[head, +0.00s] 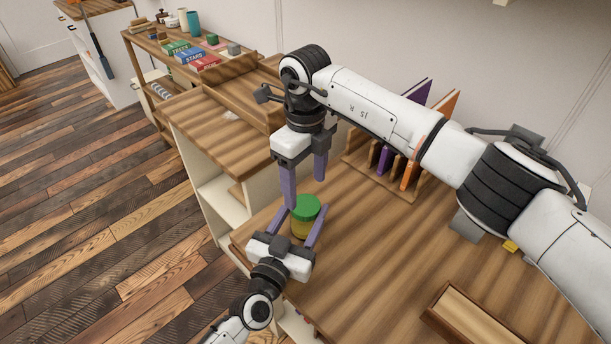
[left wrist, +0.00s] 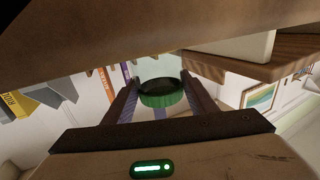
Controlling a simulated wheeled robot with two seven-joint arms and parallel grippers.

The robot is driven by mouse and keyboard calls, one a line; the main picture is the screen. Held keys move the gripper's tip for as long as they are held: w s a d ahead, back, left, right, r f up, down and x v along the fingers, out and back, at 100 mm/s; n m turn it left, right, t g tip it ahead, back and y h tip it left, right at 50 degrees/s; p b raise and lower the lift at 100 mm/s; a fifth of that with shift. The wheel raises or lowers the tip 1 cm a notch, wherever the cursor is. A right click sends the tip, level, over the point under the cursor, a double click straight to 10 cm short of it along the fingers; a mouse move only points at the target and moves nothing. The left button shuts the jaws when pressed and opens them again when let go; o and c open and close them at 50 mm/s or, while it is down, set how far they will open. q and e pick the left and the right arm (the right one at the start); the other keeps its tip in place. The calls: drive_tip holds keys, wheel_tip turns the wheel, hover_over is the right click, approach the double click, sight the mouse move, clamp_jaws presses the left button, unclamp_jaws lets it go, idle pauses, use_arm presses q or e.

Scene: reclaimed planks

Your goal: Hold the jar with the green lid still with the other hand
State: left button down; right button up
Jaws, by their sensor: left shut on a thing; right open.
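The jar (head: 302,229) with the green lid (head: 306,205) stands upright on the wooden worktop near its left edge. Its contents look yellow. My left gripper (head: 303,222) reaches in low from the front with its purple fingers on either side of the jar, shut on it. In the left wrist view the green lid (left wrist: 160,97) shows between the two fingers. My right gripper (head: 305,194) is open and points down just above the lid. Its fingers are spread wide. Whether they touch the lid I cannot tell.
A wooden rack (head: 381,181) with purple and orange upright items stands behind the jar, under my right arm. A wooden tray (head: 475,318) lies at the front right. The worktop between them is clear. A shelf with books (head: 190,56) is farther back left.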

sight(305, 205)
drive_tip(key=n, duration=0.1)
drive_tip(key=r+n, duration=0.1)
drive_tip(key=n, duration=0.1)
drive_tip(key=shift+r+n, duration=0.15)
drive_tip(key=shift+n, duration=0.15)
drive_tip(key=n, duration=0.2)
drive_tip(key=r+n, duration=0.1)
drive_tip(key=n, duration=0.1)
drive_tip(key=shift+r, duration=0.2)
drive_tip(key=shift+f, duration=4.05)
